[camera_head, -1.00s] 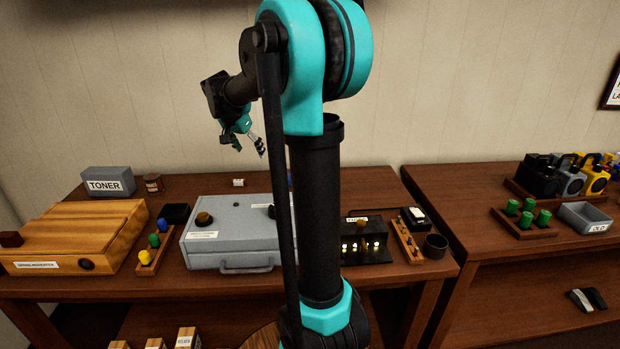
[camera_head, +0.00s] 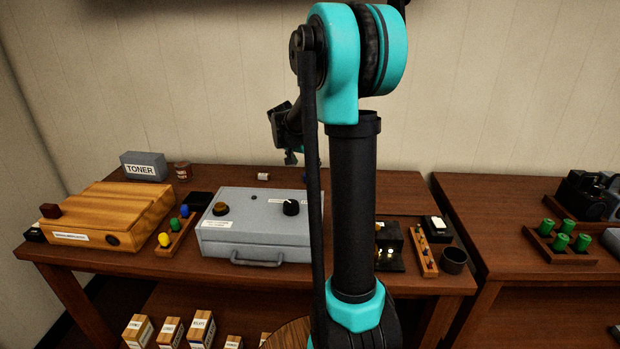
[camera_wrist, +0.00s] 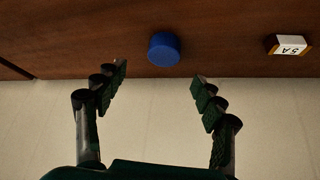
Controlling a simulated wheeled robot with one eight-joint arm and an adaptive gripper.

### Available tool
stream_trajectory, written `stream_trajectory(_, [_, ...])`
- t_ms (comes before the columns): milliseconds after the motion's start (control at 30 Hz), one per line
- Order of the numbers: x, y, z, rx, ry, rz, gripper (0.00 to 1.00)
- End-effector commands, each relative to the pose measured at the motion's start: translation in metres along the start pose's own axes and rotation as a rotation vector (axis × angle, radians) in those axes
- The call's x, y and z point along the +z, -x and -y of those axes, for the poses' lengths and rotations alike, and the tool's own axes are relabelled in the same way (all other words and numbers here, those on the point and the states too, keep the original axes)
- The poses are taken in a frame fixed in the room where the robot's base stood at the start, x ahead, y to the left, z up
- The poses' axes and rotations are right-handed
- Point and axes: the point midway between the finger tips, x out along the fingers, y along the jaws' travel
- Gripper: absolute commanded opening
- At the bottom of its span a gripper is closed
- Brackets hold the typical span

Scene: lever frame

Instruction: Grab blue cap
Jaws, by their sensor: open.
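The blue cap (camera_wrist: 163,49) stands on the brown table in the wrist view, ahead of my gripper and roughly between the lines of its fingers. In the head view only a small blue sliver, likely the cap, shows beside my arm link at the back of the table. My gripper (camera_wrist: 159,72) is open and empty, its two fingers spread wide, with the cap apart from both fingertips.
A small block marked 5A (camera_wrist: 290,46) lies to the cap's right in the wrist view. In the head view, a grey box (camera_head: 250,238), a wooden box (camera_head: 110,215), a toner box (camera_head: 144,166) and a rack of coloured knobs (camera_head: 174,233) occupy the table.

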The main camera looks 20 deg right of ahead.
Motion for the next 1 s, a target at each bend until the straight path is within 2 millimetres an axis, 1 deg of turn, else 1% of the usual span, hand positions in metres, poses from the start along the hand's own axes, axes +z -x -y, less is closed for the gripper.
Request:
stream_trajectory(33, [0.0,-0.007,0.0,0.001,-0.001,0.0,0.69])
stream_trajectory(100, [-0.001,-0.013,0.0,0.001,0.0,0.0,0.69])
stream_trajectory(267, [0.0,-0.02,0.0,0.0,0.0,0.0,0.69])
stream_trajectory(533, [0.002,-0.054,0.005,0.0,-0.001,0.0,0.69])
stream_trajectory(633, [0.002,-0.064,0.005,0.0,-0.001,0.0,0.69])
stream_trajectory(733, [0.002,-0.068,0.005,0.0,0.0,0.0,0.69])
stream_trajectory(933, [0.003,-0.069,0.005,0.0,0.0,0.0,0.69])
stream_trajectory(967, [0.003,-0.069,0.005,0.0,0.0,0.0,0.67])
stream_trajectory(1000, [0.003,-0.068,0.005,0.0,0.0,0.0,0.62])
